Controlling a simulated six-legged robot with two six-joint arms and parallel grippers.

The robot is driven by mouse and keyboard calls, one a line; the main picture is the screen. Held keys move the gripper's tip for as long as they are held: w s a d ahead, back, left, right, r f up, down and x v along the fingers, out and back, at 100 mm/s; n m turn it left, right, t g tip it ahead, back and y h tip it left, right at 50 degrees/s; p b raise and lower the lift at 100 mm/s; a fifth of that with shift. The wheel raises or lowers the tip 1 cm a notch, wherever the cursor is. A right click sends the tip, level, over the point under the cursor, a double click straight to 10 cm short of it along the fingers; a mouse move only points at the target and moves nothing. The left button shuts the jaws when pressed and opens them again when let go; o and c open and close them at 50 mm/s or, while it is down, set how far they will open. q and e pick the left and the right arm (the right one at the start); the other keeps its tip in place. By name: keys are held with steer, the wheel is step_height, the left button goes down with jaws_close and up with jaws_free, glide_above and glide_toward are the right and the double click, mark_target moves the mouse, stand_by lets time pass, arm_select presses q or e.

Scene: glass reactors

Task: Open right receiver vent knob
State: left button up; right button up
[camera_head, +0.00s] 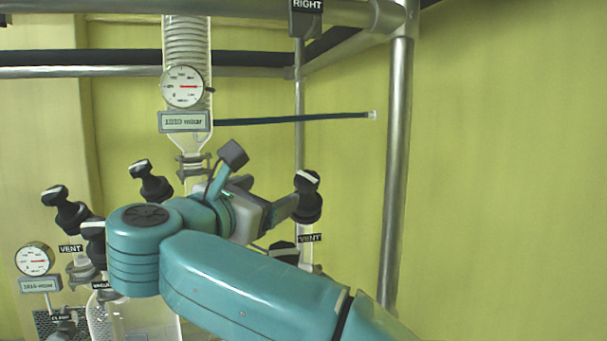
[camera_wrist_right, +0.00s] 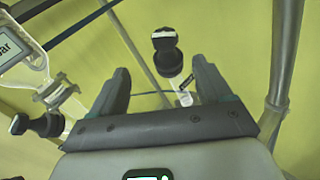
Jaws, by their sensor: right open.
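The right receiver vent knob (camera_head: 308,193) is black with a white bar on its top. The jaws of the right gripper (camera_wrist_right: 160,68) are apart and empty. Contact with the knob is not visible. My left gripper is not in view.
A glass column with a round gauge (camera_head: 182,87) stands left of the gripper. Several other black knobs (camera_head: 152,181) are at the left, and one (camera_head: 283,251) is partly hidden behind my right arm. A metal post (camera_head: 397,160) stands at the right, with a bare wall beyond.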

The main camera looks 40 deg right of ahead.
mark_target(305, 178)
steer(key=p+x, duration=0.2)
steer(key=x, duration=0.2)
steer(key=p+x, duration=0.2)
steer(key=x, duration=0.3)
steer(key=p+x, duration=0.2)
steer(key=x, duration=0.3)
steer(key=shift+s+d+f, duration=0.1)
steer(key=shift+s+d, duration=0.15)
steer(key=shift+d, duration=0.05)
steer(key=shift+w+d, duration=0.2)
steer(key=shift+d, duration=0.05)
steer(key=shift+d+p, duration=0.4)
steer(key=shift+d+f, duration=0.15)
steer(key=shift+d, duration=0.45)
steer(key=shift+w+a, duration=0.2)
steer(key=shift+a, duration=0.15)
steer(key=c, duration=0.4)
steer(key=shift+s, duration=0.1)
steer(key=c, duration=0.5)
steer(key=shift+c, duration=0.3)
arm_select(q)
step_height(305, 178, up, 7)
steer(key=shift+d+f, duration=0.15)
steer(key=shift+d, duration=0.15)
